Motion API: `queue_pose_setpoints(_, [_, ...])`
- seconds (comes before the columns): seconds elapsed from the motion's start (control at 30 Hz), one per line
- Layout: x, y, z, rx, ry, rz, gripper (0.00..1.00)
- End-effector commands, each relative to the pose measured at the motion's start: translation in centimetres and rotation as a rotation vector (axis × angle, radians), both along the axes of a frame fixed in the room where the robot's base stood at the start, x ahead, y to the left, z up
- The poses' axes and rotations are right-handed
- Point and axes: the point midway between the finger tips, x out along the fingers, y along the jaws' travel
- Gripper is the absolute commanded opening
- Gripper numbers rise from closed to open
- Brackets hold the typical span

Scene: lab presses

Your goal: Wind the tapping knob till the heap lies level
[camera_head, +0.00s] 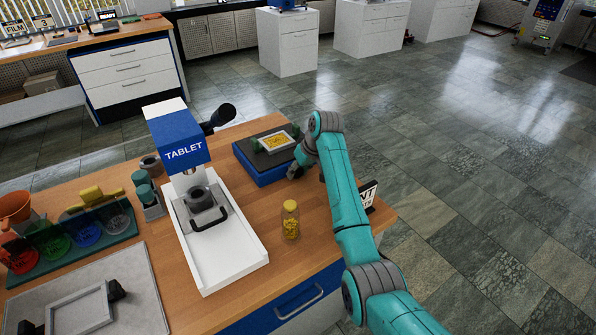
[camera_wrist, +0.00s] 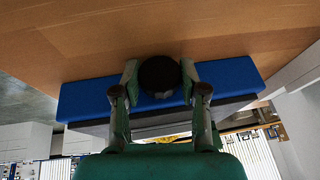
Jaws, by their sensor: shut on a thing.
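A blue box with a dark top (camera_head: 246,167) stands on the wooden bench. On it sits a pale tray (camera_head: 266,149) holding a yellow heap (camera_head: 278,142); I cannot tell from here how level the heap lies. In the wrist view a dark round knob (camera_wrist: 158,74) sits against the blue side of the box (camera_wrist: 90,98). My gripper (camera_wrist: 160,80) is shut on the knob, with one finger on each side of it. In the head view my gripper (camera_head: 297,170) is at the right of the box, and the knob is mostly hidden there.
A white and blue TABLET press (camera_head: 176,140) stands left of the box. A jar of yellow pieces (camera_head: 291,221) stands on the bench in front. A sign (camera_head: 369,195) stands behind my arm at the right edge. Coloured beakers (camera_head: 45,240) and a grey tray lie left.

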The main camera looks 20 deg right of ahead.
Motion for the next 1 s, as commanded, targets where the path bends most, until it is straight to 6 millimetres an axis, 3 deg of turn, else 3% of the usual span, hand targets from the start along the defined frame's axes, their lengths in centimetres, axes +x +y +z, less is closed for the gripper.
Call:
queue_pose_setpoints(0.07, [0.0,0.0,0.0,0.000,-0.001,0.000,0.08])
queue_pose_setpoints(0.1, [0.0,0.0,0.0,0.000,-0.001,0.001,0.45])
queue_pose_setpoints(0.2, [0.0,0.0,0.0,-0.001,-0.001,0.000,0.67])
queue_pose_setpoints(0.63, [-0.2,-0.2,0.8,-0.001,-0.004,0.000,0.67])
queue_pose_setpoints(1.0, [-2.4,-1.9,7.0,-0.002,-0.004,-0.002,0.67])
